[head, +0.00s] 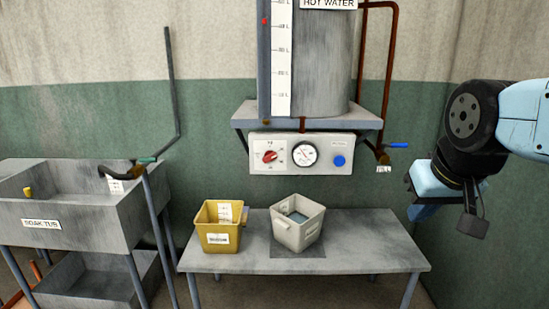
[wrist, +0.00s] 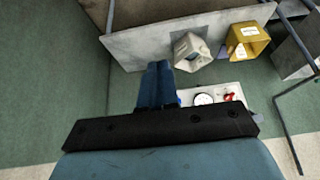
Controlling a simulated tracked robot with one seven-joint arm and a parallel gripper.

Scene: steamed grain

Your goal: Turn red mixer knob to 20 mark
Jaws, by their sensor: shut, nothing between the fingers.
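The red mixer knob (head: 269,157) is on the left of a pale control panel (head: 322,165) under the hot water tank. A dial of small marks surrounds it; the numbers are too small to read, so I cannot tell its setting. The knob also shows in the wrist view (wrist: 229,97), right of my fingers. My gripper (wrist: 158,66) has its two blue fingers together, with nothing between them. In the head view my gripper (head: 421,211) hangs at the right, lower than the panel and well apart from the knob.
The panel also has a round gauge (head: 304,154) and a blue button (head: 339,161). A blue-handled tap (head: 397,145) juts out at its right. A yellow bucket (head: 218,239) and a grey bucket (head: 287,236) stand on the bench (head: 365,247) below. A soak tub (head: 75,242) stands left.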

